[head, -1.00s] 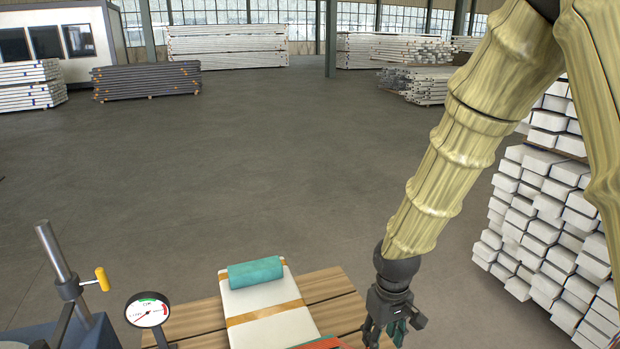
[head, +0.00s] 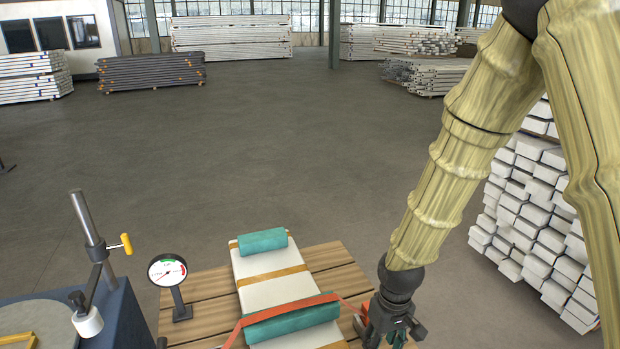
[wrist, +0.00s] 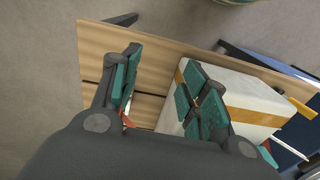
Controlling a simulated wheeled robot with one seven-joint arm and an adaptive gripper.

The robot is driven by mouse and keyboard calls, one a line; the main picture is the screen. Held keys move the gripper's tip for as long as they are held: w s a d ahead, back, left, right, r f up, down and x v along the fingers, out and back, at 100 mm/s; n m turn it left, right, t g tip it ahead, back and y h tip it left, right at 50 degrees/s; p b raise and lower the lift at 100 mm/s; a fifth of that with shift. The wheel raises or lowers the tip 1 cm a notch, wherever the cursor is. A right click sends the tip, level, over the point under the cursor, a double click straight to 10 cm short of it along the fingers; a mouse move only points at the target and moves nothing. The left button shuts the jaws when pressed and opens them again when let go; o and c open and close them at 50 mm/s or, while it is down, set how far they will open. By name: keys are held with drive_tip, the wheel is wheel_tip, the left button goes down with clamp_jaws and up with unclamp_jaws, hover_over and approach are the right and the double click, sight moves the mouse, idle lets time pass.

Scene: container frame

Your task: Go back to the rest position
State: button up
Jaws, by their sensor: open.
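My gripper (head: 388,335) is at the lower right of the head view, beside the right edge of a wooden pallet-like table. Its fingertips are partly cut off by the lower edge there. In the wrist view my gripper (wrist: 160,95) has its teal-padded fingers spread wide, with nothing between them but the wooden top. The right finger hides part of a white block that lies close by.
The white block (head: 265,263) lies on the wooden table (head: 190,312), with yellow bands, teal rolls (head: 262,240) and an orange strap (head: 300,307). A dial gauge (head: 167,270) and a blue machine (head: 130,320) stand left. Stacked white beams (head: 530,220) stand right.

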drive_tip(key=s+d+f+m, duration=0.1)
drive_tip(key=s+f, duration=0.4)
drive_tip(key=f, duration=0.3)
drive_tip(key=s+f+m, duration=0.1)
drive_tip(key=s+f, duration=0.4)
drive_tip(key=f, duration=0.3)
drive_tip(key=s+d+f+m, duration=0.1)
drive_tip(key=s+d+f, duration=0.1)
drive_tip(key=s+f, duration=0.3)
drive_tip(key=s+d+f+m, duration=0.1)
drive_tip(key=s+d+f, duration=0.2)
drive_tip(key=s, duration=0.8)
drive_tip(key=shift+d+f, duration=0.15)
drive_tip(key=shift+f, duration=0.9)
